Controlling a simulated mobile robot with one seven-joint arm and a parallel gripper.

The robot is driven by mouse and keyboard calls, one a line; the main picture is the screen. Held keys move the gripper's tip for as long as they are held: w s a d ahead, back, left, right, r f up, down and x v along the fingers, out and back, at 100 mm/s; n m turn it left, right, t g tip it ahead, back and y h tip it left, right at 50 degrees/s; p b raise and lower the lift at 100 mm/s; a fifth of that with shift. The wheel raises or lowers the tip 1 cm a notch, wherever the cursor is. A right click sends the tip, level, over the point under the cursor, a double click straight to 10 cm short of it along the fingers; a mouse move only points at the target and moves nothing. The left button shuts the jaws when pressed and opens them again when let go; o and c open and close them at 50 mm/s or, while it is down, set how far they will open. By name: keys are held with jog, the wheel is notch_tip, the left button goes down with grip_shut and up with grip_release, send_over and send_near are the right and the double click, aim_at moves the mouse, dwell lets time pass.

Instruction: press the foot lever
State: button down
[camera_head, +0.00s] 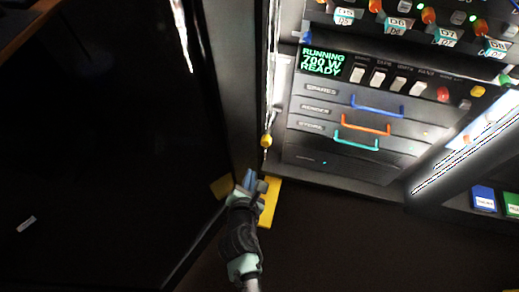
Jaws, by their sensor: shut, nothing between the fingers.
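My gripper (254,182) is in the lower middle of the head view, with its fingers shut and nothing between them. Just behind and beside its tip is a yellow flat bar (269,203) low at the foot of the panel, which looks like the foot lever. The gripper overlaps the bar's left side in the picture. I cannot tell whether they touch. A duller yellow-brown piece (221,187) shows left of the gripper, partly hidden by it.
A yellow knob (266,141) hangs on a thin cord above my gripper. The panel has drawers with blue, orange (366,126) and teal handles, switches and a green-lit display (323,62). Blue and green buttons (484,198) are at the right. The dark floor right of my gripper looks clear.

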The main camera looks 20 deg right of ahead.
jog(key=b+x, duration=0.5)
jog(key=x, duration=0.5)
jog(key=shift+s+d+r+p, duration=0.15)
jog(key=shift+d+r, duration=0.2)
jog(key=shift+r, duration=0.25)
jog(key=shift+w+d+r+p, duration=0.1)
jog(key=shift+d+r+p, duration=0.1)
jog(key=shift+d+r, duration=0.3)
jog(key=shift+s+d+r+p, duration=0.1)
jog(key=shift+d+r+p, duration=0.1)
jog(key=shift+r, duration=0.5)
